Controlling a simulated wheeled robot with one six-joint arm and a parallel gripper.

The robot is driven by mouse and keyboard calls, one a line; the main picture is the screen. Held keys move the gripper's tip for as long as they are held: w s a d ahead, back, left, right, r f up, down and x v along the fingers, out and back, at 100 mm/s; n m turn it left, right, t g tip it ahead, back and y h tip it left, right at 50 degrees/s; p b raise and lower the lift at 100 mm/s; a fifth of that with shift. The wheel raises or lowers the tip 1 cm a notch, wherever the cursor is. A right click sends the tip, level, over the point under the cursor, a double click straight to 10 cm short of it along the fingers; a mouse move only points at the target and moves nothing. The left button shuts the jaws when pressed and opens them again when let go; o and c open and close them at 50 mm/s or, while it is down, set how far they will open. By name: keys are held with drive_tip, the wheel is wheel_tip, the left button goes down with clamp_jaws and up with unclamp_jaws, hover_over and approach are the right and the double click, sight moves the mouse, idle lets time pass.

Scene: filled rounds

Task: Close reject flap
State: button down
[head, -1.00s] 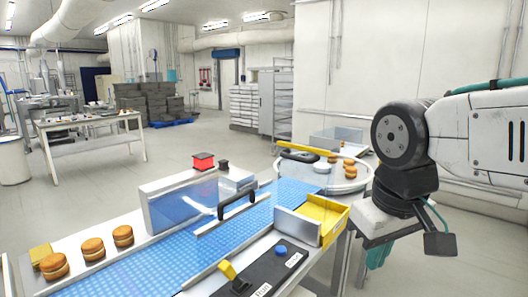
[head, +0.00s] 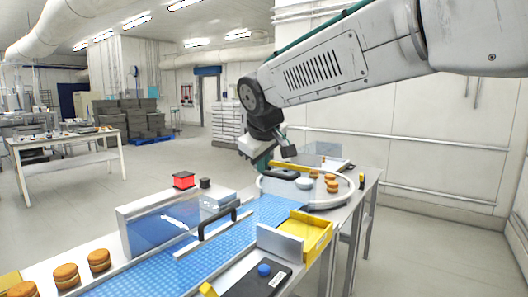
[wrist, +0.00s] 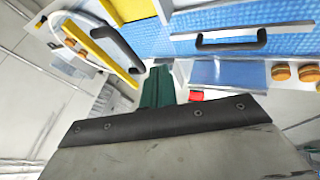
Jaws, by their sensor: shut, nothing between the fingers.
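A grey upright plate (head: 279,243) stands at the left side of a yellow tray (head: 309,238) beside the blue belt; it may be the reject flap, but I cannot tell for sure. A yellow bar (head: 290,167) with a black handle reaches over the belt's far end by the round table. The same bar (wrist: 92,36) and its black handle (wrist: 118,48) show at upper left in the wrist view. My gripper (head: 263,162), with teal fingers, is shut and empty above the belt's far end, left of the bar. Its fingers (wrist: 157,88) point toward the belt, apart from the handle.
The blue belt (head: 205,252) has a clear guard (head: 165,222) and a black handle (head: 217,224) over it. A red block (head: 183,180) stands behind the guard. Open floor lies left.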

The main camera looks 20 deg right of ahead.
drive_tip(key=w+d+f, duration=0.3)
drive_tip(key=w, duration=0.1)
drive_tip(key=shift+d+f, duration=0.2)
drive_tip(key=shift+d, duration=0.2)
drive_tip(key=shift+w+r, duration=0.1)
